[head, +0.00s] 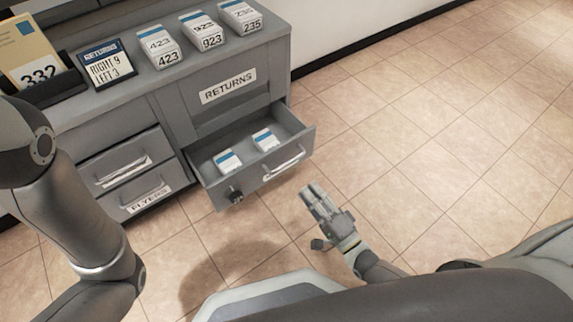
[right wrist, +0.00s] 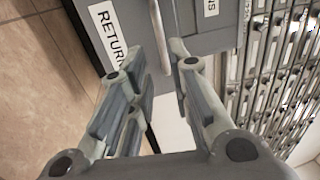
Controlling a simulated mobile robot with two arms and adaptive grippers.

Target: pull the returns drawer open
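The grey returns drawer (head: 215,198) stands out from the cabinet, under a panel with a RETURNS label (head: 228,86). Two white and blue card stacks lie inside it. Its bar handle (head: 284,163) is on the right half of the drawer front, and a small dark lock or knob (head: 235,194) is on the left half. My right gripper (head: 309,190) is in front of the drawer, just below and right of the handle, apart from it. In the right wrist view its fingers (right wrist: 146,70) are spread, with a pale bar (right wrist: 160,38) between and beyond them. My left gripper is outside the frame.
More drawers (head: 115,160) with handles are at the left, one labelled FLYERS. The tiled floor to the right (head: 440,130) is clear.

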